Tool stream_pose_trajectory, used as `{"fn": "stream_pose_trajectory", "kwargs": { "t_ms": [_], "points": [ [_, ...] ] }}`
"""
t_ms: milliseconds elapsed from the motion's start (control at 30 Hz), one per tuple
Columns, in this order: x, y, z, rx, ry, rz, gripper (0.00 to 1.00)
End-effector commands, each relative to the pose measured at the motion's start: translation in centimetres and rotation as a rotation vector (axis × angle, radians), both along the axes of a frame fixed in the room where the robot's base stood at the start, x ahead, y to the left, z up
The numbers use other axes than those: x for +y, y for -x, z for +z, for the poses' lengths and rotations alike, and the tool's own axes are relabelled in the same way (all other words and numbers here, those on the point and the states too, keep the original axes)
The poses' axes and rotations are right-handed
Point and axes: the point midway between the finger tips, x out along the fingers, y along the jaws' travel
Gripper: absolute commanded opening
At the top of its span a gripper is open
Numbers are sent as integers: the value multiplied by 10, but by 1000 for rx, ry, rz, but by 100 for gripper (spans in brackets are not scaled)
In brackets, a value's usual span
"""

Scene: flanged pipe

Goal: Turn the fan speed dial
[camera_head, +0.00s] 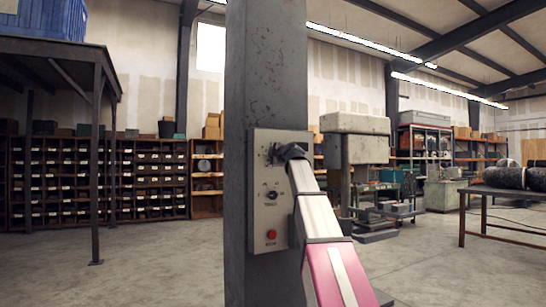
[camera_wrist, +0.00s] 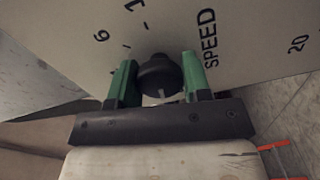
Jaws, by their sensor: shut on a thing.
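The fan speed dial (camera_wrist: 160,75) is a round black knob on a pale panel marked SPEED, with numbers printed around it. In the wrist view the green fingers of my gripper (camera_wrist: 158,68) stand on both sides of the knob and are shut on it. In the head view my gripper (camera_head: 274,153) is at the top of the control panel (camera_head: 258,222), and it hides most of this dial. The panel is fixed to a grey column (camera_head: 265,60).
A second black dial (camera_head: 271,195) and a red button (camera_head: 271,235) sit lower on the panel, close to my arm. A dark metal table (camera_head: 500,193) stands at right, a tall dark metal stand (camera_head: 97,150) at left. Open floor lies around the column.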

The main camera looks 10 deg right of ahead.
Motion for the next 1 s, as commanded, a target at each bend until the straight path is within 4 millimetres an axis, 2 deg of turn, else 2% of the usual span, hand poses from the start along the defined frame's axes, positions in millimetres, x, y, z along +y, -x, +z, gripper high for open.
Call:
{"fn": "stream_pose_trajectory", "kwargs": {
  "t_ms": [400,967,1000],
  "points": [
    [0,1,-2,-55,182,2,21],
    [0,1,-2,-63,207,2,21],
    [0,1,-2,-63,207,2,57]
  ]
}}
